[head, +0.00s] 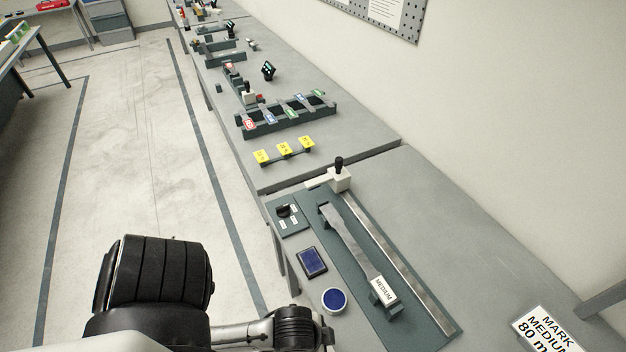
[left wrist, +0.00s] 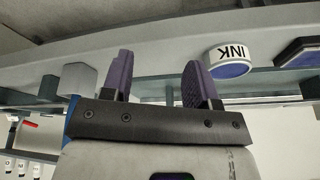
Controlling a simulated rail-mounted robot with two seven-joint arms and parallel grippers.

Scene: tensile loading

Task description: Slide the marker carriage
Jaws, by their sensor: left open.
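The marker carriage (head: 340,181) is a small pale block with a black knob on top. It stands at the far end of a long metal rail (head: 392,258) on a dark green base plate. A grey dog-bone specimen (head: 350,240) labelled MEDIUM lies beside the rail on two dark supports. My left gripper (left wrist: 160,82) shows in the left wrist view with its two purple fingers apart and nothing between them. Its fingers are not seen in the head view, where my arm comes in at the bottom left. My right gripper is not in view.
A round blue ink pad (head: 334,300) sits near the table's left edge; its INK label (left wrist: 232,52) shows in the left wrist view. A square blue pad (head: 311,262) and a dial panel (head: 287,215) lie behind it. A MARK MEDIUM card (head: 545,332) stands at right.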

